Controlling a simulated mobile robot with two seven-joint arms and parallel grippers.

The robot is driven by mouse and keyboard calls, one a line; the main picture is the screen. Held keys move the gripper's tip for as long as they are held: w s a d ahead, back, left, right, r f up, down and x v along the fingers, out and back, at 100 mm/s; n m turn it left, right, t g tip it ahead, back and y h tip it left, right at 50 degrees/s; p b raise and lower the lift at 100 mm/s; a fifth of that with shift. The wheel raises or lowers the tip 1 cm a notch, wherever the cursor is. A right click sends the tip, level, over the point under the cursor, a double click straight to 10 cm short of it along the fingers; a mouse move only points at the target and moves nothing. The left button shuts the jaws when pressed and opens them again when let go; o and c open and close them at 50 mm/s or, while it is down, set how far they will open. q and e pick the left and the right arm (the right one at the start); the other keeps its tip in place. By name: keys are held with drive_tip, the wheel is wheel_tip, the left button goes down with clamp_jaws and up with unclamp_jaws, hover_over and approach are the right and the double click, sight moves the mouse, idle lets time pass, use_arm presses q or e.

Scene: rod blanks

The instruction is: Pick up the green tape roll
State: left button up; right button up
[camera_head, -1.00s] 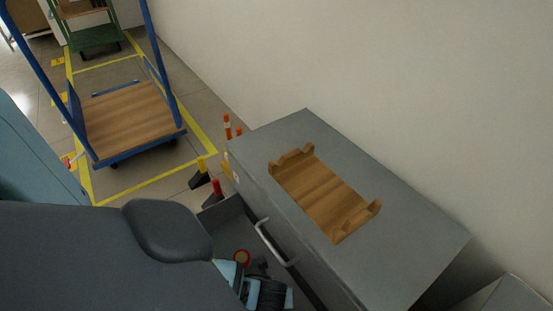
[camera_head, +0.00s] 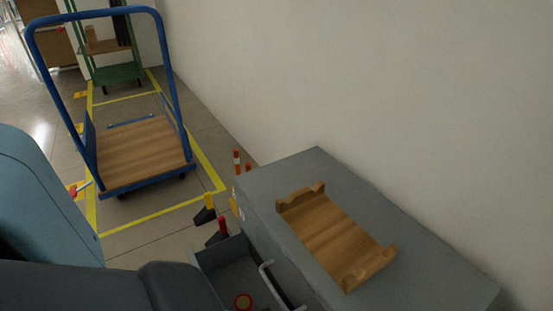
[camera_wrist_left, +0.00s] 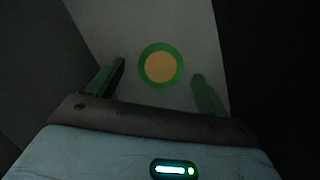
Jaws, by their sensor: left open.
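The green tape roll (camera_wrist_left: 146,76), a green ring around a yellow-orange centre, lies on a pale grey surface in the left wrist view. My left gripper (camera_wrist_left: 159,68) is open, with one finger on each side of the roll in the picture. The roll shows ahead of the fingers with a gap on both sides; I cannot tell how far below the tips it is. In the head view the left gripper and the green roll are out of sight. My right gripper is in neither view.
An open grey drawer (camera_head: 217,262) holds a red ring-shaped roll (camera_head: 237,301). The grey cabinet (camera_head: 275,170) beside it bears a wooden cradle (camera_head: 335,235). Posts with dark bases (camera_head: 204,215) stand by the drawer. A blue trolley (camera_head: 145,150) is farther back.

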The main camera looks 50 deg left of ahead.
use_arm(q)
drive_tip(key=b+x, duration=0.1)
drive_tip(key=x, duration=0.1)
drive_tip(key=shift+w+f, duration=0.1)
drive_tip(key=shift+f, duration=0.25)
drive_tip(key=shift+c, duration=0.8)
drive_tip(key=c, duration=0.9)
drive_tip(key=shift+r, duration=0.1)
